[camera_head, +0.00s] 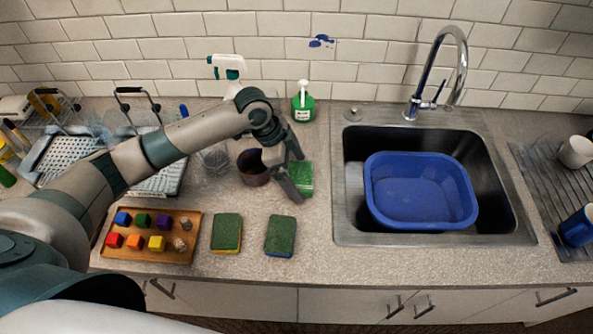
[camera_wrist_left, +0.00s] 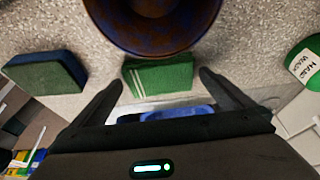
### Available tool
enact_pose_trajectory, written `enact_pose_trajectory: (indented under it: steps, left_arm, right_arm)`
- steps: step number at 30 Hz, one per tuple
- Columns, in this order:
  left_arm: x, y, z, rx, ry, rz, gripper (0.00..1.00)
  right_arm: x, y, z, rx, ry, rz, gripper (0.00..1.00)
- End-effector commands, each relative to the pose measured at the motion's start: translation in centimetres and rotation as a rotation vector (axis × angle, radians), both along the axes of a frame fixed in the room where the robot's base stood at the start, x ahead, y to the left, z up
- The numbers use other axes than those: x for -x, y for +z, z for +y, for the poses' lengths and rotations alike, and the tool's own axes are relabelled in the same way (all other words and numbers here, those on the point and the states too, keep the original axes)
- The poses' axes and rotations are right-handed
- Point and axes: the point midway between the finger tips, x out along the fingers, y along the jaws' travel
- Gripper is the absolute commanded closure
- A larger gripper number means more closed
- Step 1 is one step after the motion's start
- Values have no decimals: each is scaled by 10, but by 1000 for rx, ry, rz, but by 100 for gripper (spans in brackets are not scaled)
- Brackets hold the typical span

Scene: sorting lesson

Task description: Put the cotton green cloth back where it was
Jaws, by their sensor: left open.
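The green cloth (camera_head: 306,179) lies folded on the counter, left of the sink and right of a dark bowl. In the left wrist view the cloth (camera_wrist_left: 160,80) shows two pale stripes near its left end. My left gripper (camera_head: 296,178) is open and low over the cloth, partly covering it in the head view. In the left wrist view its fingers (camera_wrist_left: 162,88) stand apart, one to each side of the cloth, with nothing held. I cannot tell whether they touch it. My right gripper is not in view.
The dark reddish-blue bowl (camera_head: 252,168) stands close to the gripper. Two green-topped sponges (camera_head: 226,233) (camera_head: 280,237) and a wooden tray of blocks (camera_head: 150,257) lie nearer the front. A green soap bottle (camera_head: 303,104) stands behind. A blue basin (camera_head: 420,205) sits in the sink.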

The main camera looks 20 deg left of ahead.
Motion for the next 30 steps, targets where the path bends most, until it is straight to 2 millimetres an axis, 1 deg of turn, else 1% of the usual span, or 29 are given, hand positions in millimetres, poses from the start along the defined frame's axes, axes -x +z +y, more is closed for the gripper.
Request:
enact_pose_trajectory:
  steps: [5, 8, 21, 25, 30]
  left_arm:
    - [0, 8, 4, 2, -1, -2, 0]
    - [1, 18, 8, 0, 1, -3, 0]
    - [9, 86, 35, 0, 1, -4, 0]
    - [11, 101, 41, 0, 1, -3, 0]
    - [12, 110, 44, 0, 0, 0, 0]
  right_arm:
    - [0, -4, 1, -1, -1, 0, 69]
    - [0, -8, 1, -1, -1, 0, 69]
    - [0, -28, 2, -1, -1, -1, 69]
    - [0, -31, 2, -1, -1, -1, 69]
    - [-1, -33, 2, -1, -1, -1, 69]
